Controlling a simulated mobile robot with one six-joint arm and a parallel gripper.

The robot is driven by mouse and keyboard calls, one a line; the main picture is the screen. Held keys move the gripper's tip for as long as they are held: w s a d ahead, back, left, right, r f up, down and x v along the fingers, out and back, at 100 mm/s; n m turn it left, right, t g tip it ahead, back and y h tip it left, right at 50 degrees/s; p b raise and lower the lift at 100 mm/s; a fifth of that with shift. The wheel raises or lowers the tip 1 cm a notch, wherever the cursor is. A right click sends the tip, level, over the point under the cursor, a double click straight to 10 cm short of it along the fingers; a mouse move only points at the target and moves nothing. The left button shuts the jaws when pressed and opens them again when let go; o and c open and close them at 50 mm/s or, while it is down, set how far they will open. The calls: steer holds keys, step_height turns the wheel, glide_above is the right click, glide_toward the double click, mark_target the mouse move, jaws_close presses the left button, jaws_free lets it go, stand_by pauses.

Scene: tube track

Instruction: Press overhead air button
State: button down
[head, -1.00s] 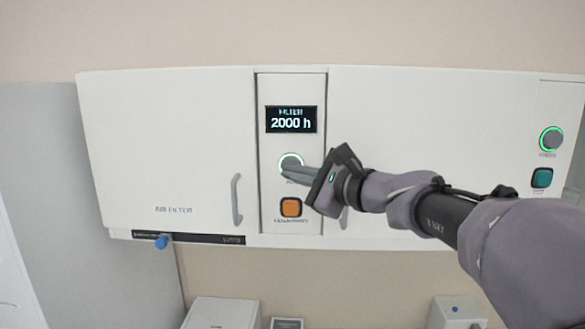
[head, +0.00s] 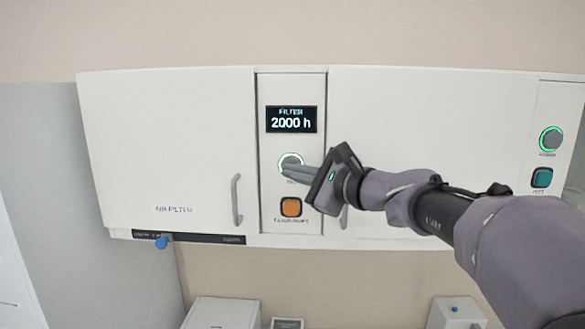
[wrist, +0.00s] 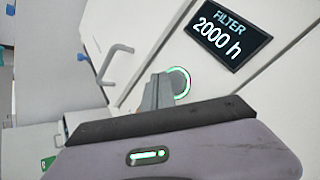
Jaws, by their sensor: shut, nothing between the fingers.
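A round button with a lit green ring (head: 290,161) sits on the narrow middle panel of the overhead cabinet, under the display. Its label is partly hidden by my fingers and cannot be read. My gripper (head: 287,172) is shut and empty, its fingertips over the lower part of this button. In the wrist view the lit ring (wrist: 180,82) shows just past my fingertips (wrist: 160,84); whether they touch it I cannot tell. The display (head: 291,119) reads FILTER 2000 h, and it also shows in the wrist view (wrist: 228,35).
Another green-ringed button (head: 551,139) and a teal button (head: 542,178) are at the far right. A door handle (head: 236,200) and a blue knob (head: 162,241) are to the left.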

steer(key=shift+w, duration=0.2)
steer(key=shift+w, duration=0.5)
stand_by(0.6)
steer(key=shift+s, duration=0.15)
steer(key=shift+s+b, duration=0.5)
steer(key=shift+s, duration=0.35)
steer(key=s+b, duration=0.2)
steer(key=s, duration=0.4)
steer(key=shift+a+b, duration=0.1)
steer(key=shift+b, duration=0.25)
